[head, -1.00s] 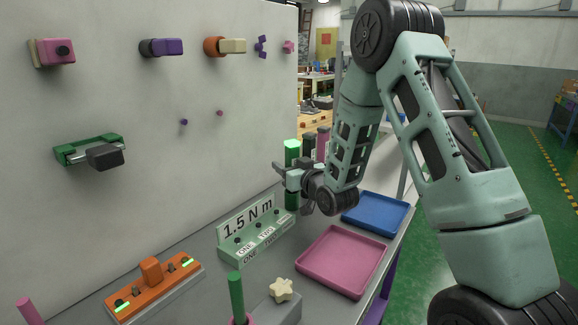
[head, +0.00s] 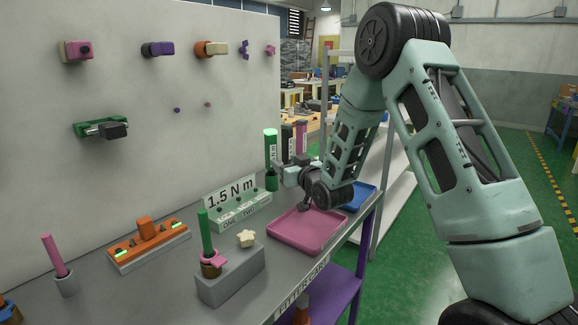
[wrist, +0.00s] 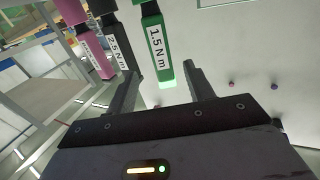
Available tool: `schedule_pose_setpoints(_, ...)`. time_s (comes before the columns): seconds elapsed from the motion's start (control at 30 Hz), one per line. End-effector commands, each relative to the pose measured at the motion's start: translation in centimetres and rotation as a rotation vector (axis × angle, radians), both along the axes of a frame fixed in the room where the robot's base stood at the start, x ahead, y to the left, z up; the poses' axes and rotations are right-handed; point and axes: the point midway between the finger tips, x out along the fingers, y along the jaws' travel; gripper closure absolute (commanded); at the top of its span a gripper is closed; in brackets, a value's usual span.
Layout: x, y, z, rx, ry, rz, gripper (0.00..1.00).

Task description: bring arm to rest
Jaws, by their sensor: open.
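My gripper (head: 284,172) is out over the bench, just right of the green 1.5 N m driver (head: 270,145); in the head view my wrist partly hides its fingers. In the wrist view my gripper (wrist: 160,72) has its two fingers apart with nothing between them. The green driver (wrist: 157,45) shows beyond the fingertips, its lit end facing them. My arm is bent, the elbow high and the forearm sloping down to the bench.
Black (wrist: 118,50) and pink (wrist: 85,35) drivers stand beside the green one. A pink tray (head: 305,232) and blue tray (head: 362,195) lie below my wrist. The 1.5 N m block (head: 232,208), orange fixture (head: 148,240) and grey block (head: 230,275) are on the bench. A pegboard-like wall panel (head: 150,100) stands behind.

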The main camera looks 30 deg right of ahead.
Motion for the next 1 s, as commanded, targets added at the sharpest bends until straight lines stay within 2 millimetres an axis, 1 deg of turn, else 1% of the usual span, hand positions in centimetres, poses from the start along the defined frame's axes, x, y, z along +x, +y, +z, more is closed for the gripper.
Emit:
schedule_pose_setpoints(0.53, 0.0, 0.0, 0.0, -0.001, 0.003, 0.0, 0.47)
schedule_pose_setpoints(0.67, -0.5, 0.8, -0.2, -0.003, 0.07, 0.002, 0.47)
schedule_pose_setpoints(0.77, -1.9, 2.0, -0.8, -0.007, 0.202, 0.003, 0.47)
schedule_pose_setpoints(0.87, -4.5, 3.5, -1.8, -0.009, 0.382, 0.002, 0.47)
schedule_pose_setpoints(0.97, -8.2, 4.9, -2.9, -0.008, 0.572, 0.001, 0.47)
schedule_pose_setpoints(1.0, -9.9, 5.5, -3.4, -0.006, 0.648, 0.001, 0.47)
